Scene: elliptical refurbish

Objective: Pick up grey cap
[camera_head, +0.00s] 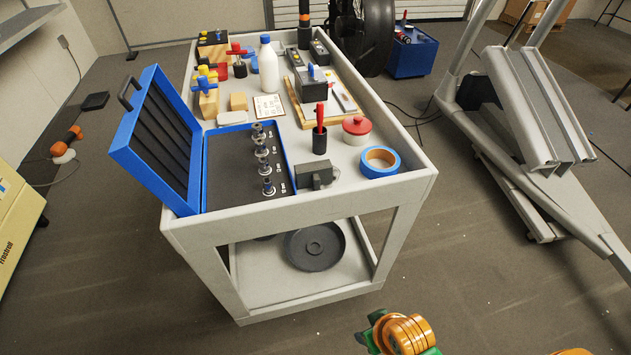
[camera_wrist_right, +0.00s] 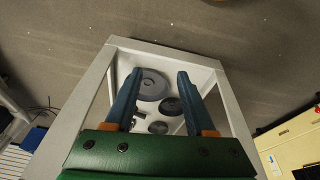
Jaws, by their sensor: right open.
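A large round grey cap (camera_head: 315,247) with a raised centre ring lies flat on the cart's lower shelf. It also shows in the right wrist view (camera_wrist_right: 152,86), above several smaller dark round pieces (camera_wrist_right: 170,106). I cannot tell whether one of those is also a grey cap. My right gripper (camera_wrist_right: 158,75) is open, with blue fingers apart and nothing between them. It points towards the lower shelf, and the round pieces show between its fingers from some distance. In the head view, only green and orange parts of my arm show at the bottom. My left gripper is not in view.
The grey cart's top (camera_head: 335,178) and front legs frame the lower shelf opening. On top are an open blue case (camera_head: 160,145), a white bottle (camera_head: 268,65), blue tape (camera_head: 380,162) and a red-lidded pot (camera_head: 357,128). Floor before the cart is clear.

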